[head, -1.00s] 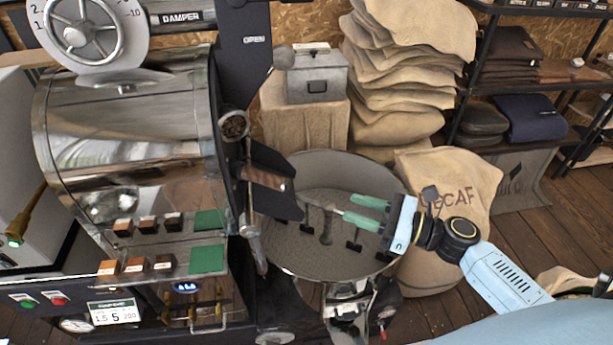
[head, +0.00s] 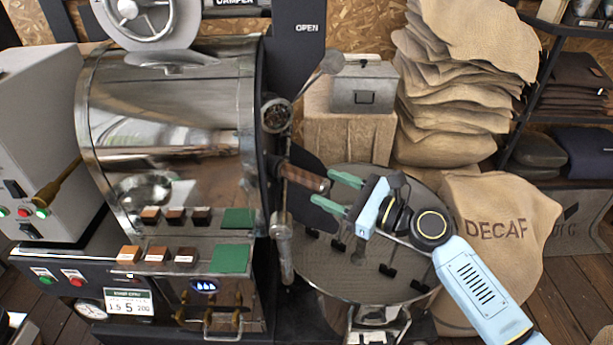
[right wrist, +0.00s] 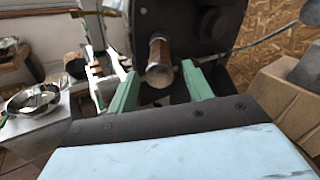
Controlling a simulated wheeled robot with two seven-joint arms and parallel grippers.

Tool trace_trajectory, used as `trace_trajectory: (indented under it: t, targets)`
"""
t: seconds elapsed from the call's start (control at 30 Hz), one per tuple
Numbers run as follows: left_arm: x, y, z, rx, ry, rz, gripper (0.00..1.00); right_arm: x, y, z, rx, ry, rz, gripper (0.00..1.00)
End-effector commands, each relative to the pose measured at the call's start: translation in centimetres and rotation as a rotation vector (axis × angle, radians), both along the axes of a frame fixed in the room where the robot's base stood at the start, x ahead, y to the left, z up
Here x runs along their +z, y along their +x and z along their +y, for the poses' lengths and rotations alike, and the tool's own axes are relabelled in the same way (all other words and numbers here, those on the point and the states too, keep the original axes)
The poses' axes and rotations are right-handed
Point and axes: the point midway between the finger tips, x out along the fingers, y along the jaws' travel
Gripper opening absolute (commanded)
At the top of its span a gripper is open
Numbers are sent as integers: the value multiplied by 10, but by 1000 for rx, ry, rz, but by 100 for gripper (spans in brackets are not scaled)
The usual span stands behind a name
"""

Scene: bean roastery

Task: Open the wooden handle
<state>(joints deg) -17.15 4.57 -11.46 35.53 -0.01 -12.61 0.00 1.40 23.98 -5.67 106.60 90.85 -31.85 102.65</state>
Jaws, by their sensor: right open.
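The wooden handle (head: 305,178) is a short brown cylinder sticking out at the front of the shiny roaster drum (head: 180,130), beside a dark chute plate. My right gripper (head: 325,187), with green fingers, is open with its tips just right of the handle. In the right wrist view the handle (right wrist: 160,62) points toward the camera, lined up between the two open fingers (right wrist: 159,75). A small gap seems to remain; I cannot tell whether either finger touches it. My left gripper is not in view.
The round cooling tray (head: 400,282) lies below my right gripper. A DECAF sack (head: 500,230) stands to the right, and stacked sacks (head: 450,100) and a grey box (head: 365,88) stand behind.

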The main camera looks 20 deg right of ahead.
Motion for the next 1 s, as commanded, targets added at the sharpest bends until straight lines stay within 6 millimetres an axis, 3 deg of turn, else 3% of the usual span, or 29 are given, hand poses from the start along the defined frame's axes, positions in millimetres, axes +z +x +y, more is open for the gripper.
trace_trajectory:
  t: [0.1,0.3,0.73,1.0]
  targets:
    - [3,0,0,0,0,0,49,2,19,17,1,3,-1,51]
    - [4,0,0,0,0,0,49,0,40,35,0,0,0,51]
    - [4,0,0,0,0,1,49,-1,48,42,1,-1,1,51]
    - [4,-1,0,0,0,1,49,-1,48,42,1,-1,1,17]
